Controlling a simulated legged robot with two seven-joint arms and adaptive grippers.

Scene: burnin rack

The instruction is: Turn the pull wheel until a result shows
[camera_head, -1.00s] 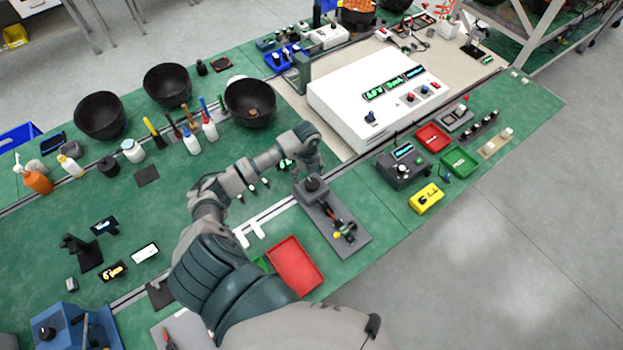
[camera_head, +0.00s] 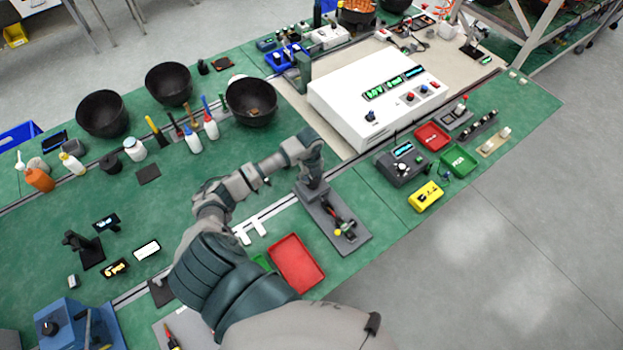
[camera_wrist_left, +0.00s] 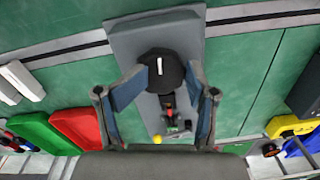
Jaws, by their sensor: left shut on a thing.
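The pull wheel is a round black knob with a white mark on top (camera_wrist_left: 160,66). It sits at one end of a grey base plate (camera_head: 352,238). My left gripper (camera_head: 314,180) is down at the wheel, and in the left wrist view its two fingers (camera_wrist_left: 158,82) are on either side of the knob, shut on it. In the head view the gripper mostly hides the wheel. A small red and black part with a yellow-green piece (camera_head: 338,232) lies along the plate. I cannot read a result on it. My right gripper is out of view.
A red tray (camera_head: 296,264) lies left of the plate. To the right stand a grey box with a lit display (camera_head: 403,166), a yellow box (camera_head: 426,196) and red and green trays. A white machine (camera_head: 350,92) stands behind.

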